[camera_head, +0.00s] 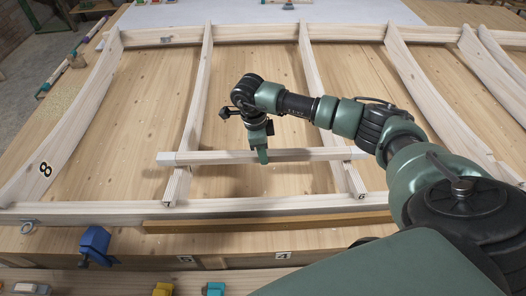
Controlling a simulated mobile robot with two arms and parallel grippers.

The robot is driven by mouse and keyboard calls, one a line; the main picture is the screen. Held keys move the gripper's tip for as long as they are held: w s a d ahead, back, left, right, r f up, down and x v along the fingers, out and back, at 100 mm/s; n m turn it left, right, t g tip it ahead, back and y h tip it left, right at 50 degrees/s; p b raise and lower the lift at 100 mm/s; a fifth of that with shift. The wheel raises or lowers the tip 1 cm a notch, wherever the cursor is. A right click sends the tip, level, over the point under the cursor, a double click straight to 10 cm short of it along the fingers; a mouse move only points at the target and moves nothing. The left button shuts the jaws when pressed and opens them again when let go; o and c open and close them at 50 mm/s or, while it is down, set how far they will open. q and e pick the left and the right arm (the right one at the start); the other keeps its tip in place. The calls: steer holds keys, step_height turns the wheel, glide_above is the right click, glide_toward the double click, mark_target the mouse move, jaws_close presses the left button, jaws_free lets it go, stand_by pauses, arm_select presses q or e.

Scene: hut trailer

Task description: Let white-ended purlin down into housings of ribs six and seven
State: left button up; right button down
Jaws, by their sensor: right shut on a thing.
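The white-ended purlin (310,155) is a short pale bar with a white end at left and right. It lies level across two ribs near their front ends. Its left end is over the rib (197,105) right of the one marked 8, likely rib seven. Its right end is over rib six (316,82), which bears a 6 at its foot. I cannot tell whether the purlin sits in the housings or just above them; its ends hide them. My right gripper (263,157) is shut on the purlin's middle from above. My left gripper is not in view.
Rib 8 (75,130) stands at left, with more ribs (430,95) at right. A front rail (110,213) and back rail (260,34) cross them. A brown strip (270,222) and blue clamp (95,245) lie in front. My right arm covers the right side.

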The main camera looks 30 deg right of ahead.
steer(key=shift+f, duration=0.1)
steer(key=shift+f+b, duration=0.95)
steer(key=shift+f, duration=0.15)
steer(key=shift+f+b, duration=0.95)
steer(key=shift+f+b, duration=0.7)
steer(key=shift+f, duration=0.05)
stand_by(0.4)
steer(key=c, duration=1)
jaws_free()
